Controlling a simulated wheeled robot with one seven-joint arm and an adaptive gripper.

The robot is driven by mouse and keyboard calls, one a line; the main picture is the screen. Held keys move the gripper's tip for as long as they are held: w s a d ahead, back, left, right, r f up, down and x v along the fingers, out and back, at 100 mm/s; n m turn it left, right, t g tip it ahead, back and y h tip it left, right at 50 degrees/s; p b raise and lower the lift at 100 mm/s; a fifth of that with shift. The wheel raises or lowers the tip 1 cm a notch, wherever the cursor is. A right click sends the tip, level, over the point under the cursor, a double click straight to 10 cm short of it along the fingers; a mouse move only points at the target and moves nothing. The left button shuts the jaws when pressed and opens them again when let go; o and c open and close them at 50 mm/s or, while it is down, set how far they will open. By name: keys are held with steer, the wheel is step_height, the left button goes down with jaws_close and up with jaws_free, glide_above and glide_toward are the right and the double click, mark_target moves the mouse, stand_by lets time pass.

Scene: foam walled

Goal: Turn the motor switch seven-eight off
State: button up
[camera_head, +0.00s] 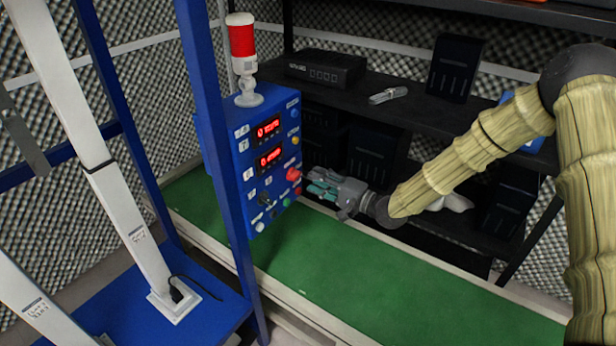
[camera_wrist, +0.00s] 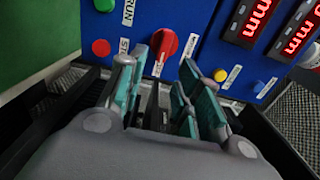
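A blue control box (camera_head: 243,150) stands by the green belt, with several knobs, buttons and white labels on its face. The labels are too small or blurred to tell which control is motor switch seven-eight. A red rotary knob (camera_wrist: 163,46) shows just beyond my fingers in the wrist view; it also shows in the head view (camera_head: 293,174). A black-handled switch (camera_head: 264,199) sits lower left on the face. My gripper (camera_head: 322,185) is beside the box's face, at the red knob's height. Its teal-padded fingers (camera_wrist: 158,75) are apart and nothing shows between them.
Two red digital displays (camera_head: 268,142) and a red-topped signal lamp (camera_head: 242,45) are on the box. A blue post (camera_head: 215,130) stands in front. Dark shelves (camera_head: 400,105) with devices stand behind. The green belt (camera_head: 370,285) is clear.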

steer(key=v, duration=0.6)
steer(key=shift+d, duration=0.25)
steer(key=shift+s, duration=0.15)
steer(key=s+d+f+n+g+h, duration=0.15)
steer(key=s+f+g+h, duration=0.45)
steer(key=s+f, duration=1.5)
steer(key=s+d+f+n+g+h, duration=0.1)
steer(key=s+d+f+h, duration=0.1)
steer(key=s, duration=0.6)
steer(key=s+d+f+n+g+h+p, duration=0.1)
steer(key=s+d+f+n+g+h, duration=0.1)
steer(key=s+d, duration=0.3)
steer(key=s+d+f+n+g+h, duration=0.1)
steer(key=s+d+f+n+h, duration=0.1)
steer(key=s, duration=1)
step_height(320, 180, down, 2)
steer(key=d+h, duration=0.1)
steer(key=h, duration=0.1)
steer(key=shift+s+d+f+g+h, duration=0.2)
steer(key=shift+d+f+g+h, duration=0.05)
steer(key=shift+d+g+h, duration=0.05)
steer(key=shift+n, duration=0.25)
